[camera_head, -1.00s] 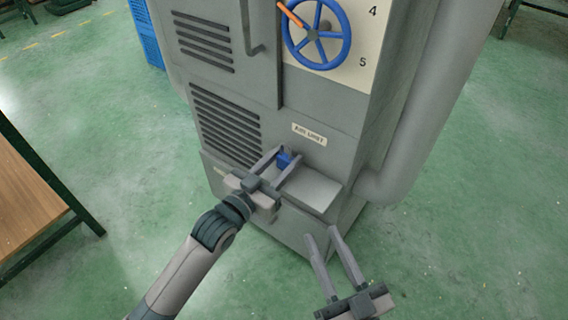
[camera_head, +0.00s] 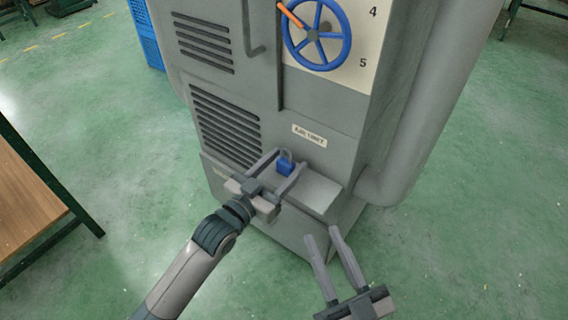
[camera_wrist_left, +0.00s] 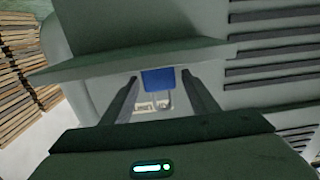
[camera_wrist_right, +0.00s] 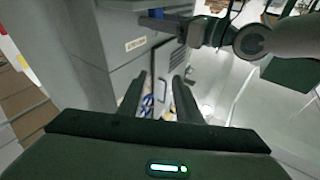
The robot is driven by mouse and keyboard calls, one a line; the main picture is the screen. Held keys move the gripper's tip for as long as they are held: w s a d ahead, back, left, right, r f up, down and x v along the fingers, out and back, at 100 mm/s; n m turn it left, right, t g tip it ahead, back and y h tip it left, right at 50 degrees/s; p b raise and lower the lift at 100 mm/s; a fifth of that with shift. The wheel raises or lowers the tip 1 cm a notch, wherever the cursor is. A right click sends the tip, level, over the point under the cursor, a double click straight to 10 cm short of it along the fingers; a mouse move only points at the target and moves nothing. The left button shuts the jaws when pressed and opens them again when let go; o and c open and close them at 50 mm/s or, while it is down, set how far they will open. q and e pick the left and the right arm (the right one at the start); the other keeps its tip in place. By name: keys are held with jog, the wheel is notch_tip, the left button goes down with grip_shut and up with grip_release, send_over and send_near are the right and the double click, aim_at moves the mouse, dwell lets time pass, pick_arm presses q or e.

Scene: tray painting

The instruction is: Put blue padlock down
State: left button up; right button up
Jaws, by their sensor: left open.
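The blue padlock (camera_head: 286,168) with a grey shackle is upright at the grey ledge (camera_head: 318,194) of the cabinet, below the "AIR UNIT" label. My left gripper (camera_head: 290,160) is open around it, one finger on each side. In the left wrist view the padlock (camera_wrist_left: 158,79) appears upside down, with a gap to each finger. Whether its base touches the ledge is hard to tell. My right gripper (camera_head: 321,233) is open and empty, lower and to the right, in front of the cabinet's lower part.
The grey cabinet (camera_head: 230,125) has vents and a blue handwheel (camera_head: 318,47) with an orange handle above. A thick grey pipe (camera_head: 425,110) runs down its right side. A wooden-topped table (camera_head: 30,205) stands at the left. The green floor around is mostly clear.

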pick_arm(q)
jog(key=shift+r, duration=0.15)
jog(key=p+v, duration=0.1)
jog(key=v, duration=1.1)
pick_arm(e)
jog(key=f+g, duration=0.2)
jog(key=f, duration=0.1)
jog(key=w+f+g+h, duration=0.1)
jog(key=f, duration=0.1)
jog(key=shift+d+f, duration=0.2)
jog(key=shift+d, duration=0.15)
pick_arm(q)
jog(key=s+a+f+n+t+y, duration=0.1)
jog(key=s+n+y, duration=0.3)
jog(key=s, duration=0.8)
jog(key=shift+s+a+f+t, duration=0.2)
jog(key=shift+a+f+t, duration=0.1)
jog(key=shift+f, duration=0.15)
jog(key=shift+d, duration=0.1)
